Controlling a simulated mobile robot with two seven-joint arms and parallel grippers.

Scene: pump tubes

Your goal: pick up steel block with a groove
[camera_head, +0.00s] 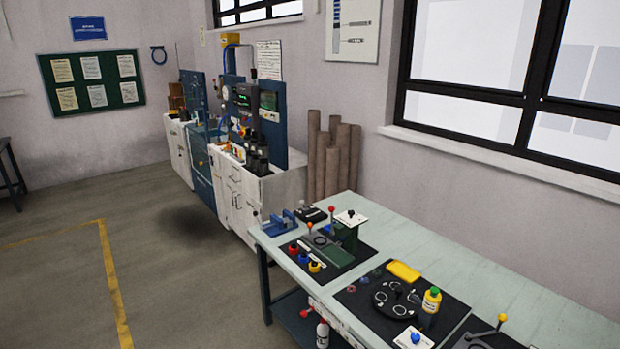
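I cannot make out a steel block with a groove for certain in the head view. A workbench (505,299) with a pale green top runs from the middle to the lower right. A blue vise-like tool (280,224) sits at the bench's far left corner. Neither of my grippers is in view.
Several red, blue and yellow pots sit near the front edge. White cabinets (236,194) stand beyond the bench. The floor at left is clear.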

